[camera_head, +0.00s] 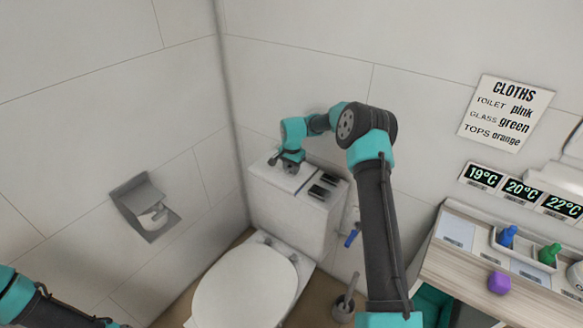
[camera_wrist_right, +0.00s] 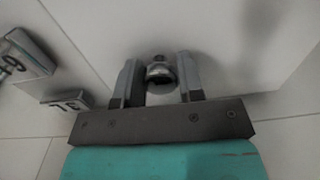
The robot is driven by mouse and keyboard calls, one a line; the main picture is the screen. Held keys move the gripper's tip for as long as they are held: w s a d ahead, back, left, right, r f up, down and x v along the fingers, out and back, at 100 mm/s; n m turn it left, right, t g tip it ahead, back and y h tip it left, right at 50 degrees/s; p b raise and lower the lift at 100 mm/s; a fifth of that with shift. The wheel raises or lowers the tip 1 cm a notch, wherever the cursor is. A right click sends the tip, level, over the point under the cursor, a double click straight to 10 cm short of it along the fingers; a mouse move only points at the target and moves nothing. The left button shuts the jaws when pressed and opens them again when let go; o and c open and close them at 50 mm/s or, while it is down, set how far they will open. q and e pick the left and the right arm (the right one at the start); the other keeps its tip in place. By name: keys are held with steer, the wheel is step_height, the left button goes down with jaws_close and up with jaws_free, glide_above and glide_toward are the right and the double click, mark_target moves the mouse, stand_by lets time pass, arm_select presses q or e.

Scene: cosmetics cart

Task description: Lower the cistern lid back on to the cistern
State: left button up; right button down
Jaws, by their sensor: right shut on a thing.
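The white cistern (camera_head: 290,218) stands in the corner behind the toilet. Its pale lid (camera_head: 265,168) lies level at the cistern top; I cannot tell whether a gap separates them. My right gripper (camera_head: 290,170) is over the lid, pointing down. In the right wrist view, its two fingers (camera_wrist_right: 160,82) are shut on a round metal knob (camera_wrist_right: 159,68) on the white lid surface (camera_wrist_right: 140,25). The gripper hides part of the lid in the head view. My left arm shows at the lower left, but its gripper is out of view.
Two dark small devices (camera_head: 323,187) sit at the cistern top's right end. The toilet seat lid (camera_head: 245,287) is in front. A brush holder (camera_head: 343,308) and a blue-handled valve (camera_head: 352,238) are at the right. A shelf (camera_head: 445,250) with bottles stands further right.

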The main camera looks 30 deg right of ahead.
steer(key=shift+f, duration=0.4)
stand_by(0.7)
steer(key=c, duration=0.7)
jaws_free()
steer(key=shift+o, duration=0.2)
steer(key=shift+f, duration=0.1)
step_height(320, 180, up, 18)
steer(key=shift+s+f, duration=0.15)
steer(key=shift+f, duration=0.05)
stand_by(0.4)
